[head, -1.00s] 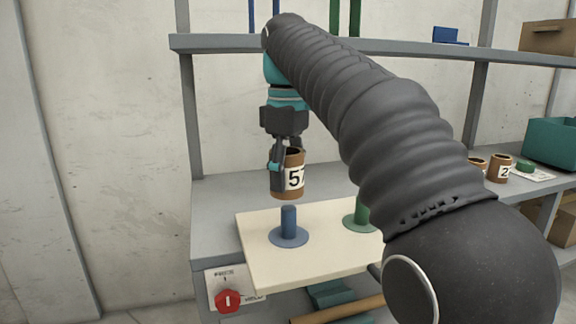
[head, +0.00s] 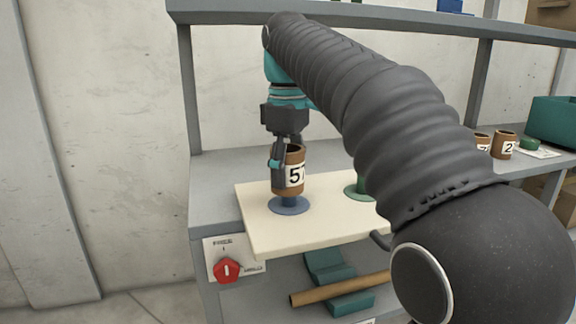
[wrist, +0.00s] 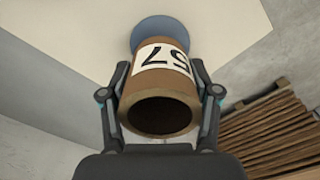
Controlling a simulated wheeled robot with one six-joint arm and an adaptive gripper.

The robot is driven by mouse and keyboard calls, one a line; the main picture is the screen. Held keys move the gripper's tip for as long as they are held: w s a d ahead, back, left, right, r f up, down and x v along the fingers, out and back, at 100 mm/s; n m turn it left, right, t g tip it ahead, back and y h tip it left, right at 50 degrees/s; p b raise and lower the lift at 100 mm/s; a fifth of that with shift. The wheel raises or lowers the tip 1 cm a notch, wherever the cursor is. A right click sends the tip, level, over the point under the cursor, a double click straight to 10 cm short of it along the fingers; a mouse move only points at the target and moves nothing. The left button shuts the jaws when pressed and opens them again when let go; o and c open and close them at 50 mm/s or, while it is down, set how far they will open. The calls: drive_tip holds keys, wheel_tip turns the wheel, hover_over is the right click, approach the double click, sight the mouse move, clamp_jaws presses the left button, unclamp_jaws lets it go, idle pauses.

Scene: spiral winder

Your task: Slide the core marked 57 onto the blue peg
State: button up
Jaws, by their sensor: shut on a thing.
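The core marked 57 (head: 291,178) is a brown tube with a white label, upright in my gripper (head: 288,165). In the wrist view my gripper's two fingers (wrist: 161,98) are closed on either side of the core (wrist: 162,80). The blue peg's round base (head: 288,207) shows just below the core. The core hides most of the peg shaft and appears to be around it, with a small gap above the base. In the wrist view the blue base (wrist: 160,28) lies beyond the core's far end; the core's inside is dark.
A green peg (head: 360,190) stands to the right on the same cream board (head: 310,222), partly behind my arm. Other cores (head: 503,145) and a teal bin (head: 555,122) are at the right. A red knob (head: 227,270) is on the bench front.

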drive_tip(key=shift+f+b, duration=0.65)
drive_tip(key=shift+f, duration=0.65)
drive_tip(key=o, duration=1.2)
drive_tip(key=shift+o, duration=0.2)
